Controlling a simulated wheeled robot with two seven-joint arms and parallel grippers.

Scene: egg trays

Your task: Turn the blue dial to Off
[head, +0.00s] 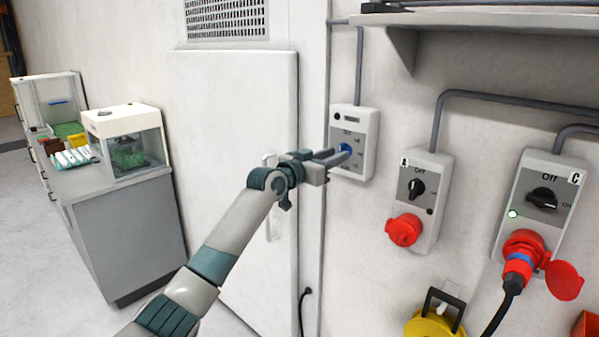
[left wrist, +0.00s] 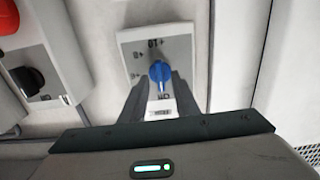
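The blue dial (head: 345,149) is on a grey wall box (head: 368,125), in the upper middle of the head view. It shows more closely in the left wrist view (left wrist: 160,71), where the box appears turned over. My left gripper (head: 342,156) is at the front of this box, its fingertips at the dial. In the left wrist view its parted fingers (left wrist: 160,85) lie on either side of the dial. I cannot tell whether they touch it. The small markings are hard to read, so the dial's setting is unclear. My right gripper is not in view.
Right of the blue dial, box A (head: 433,175) and box C (head: 565,180) have black dials and red sockets. A plug is in C's socket. A shelf (head: 470,20) is above. A counter (head: 120,230) with a clear-sided case (head: 135,140) stands left.

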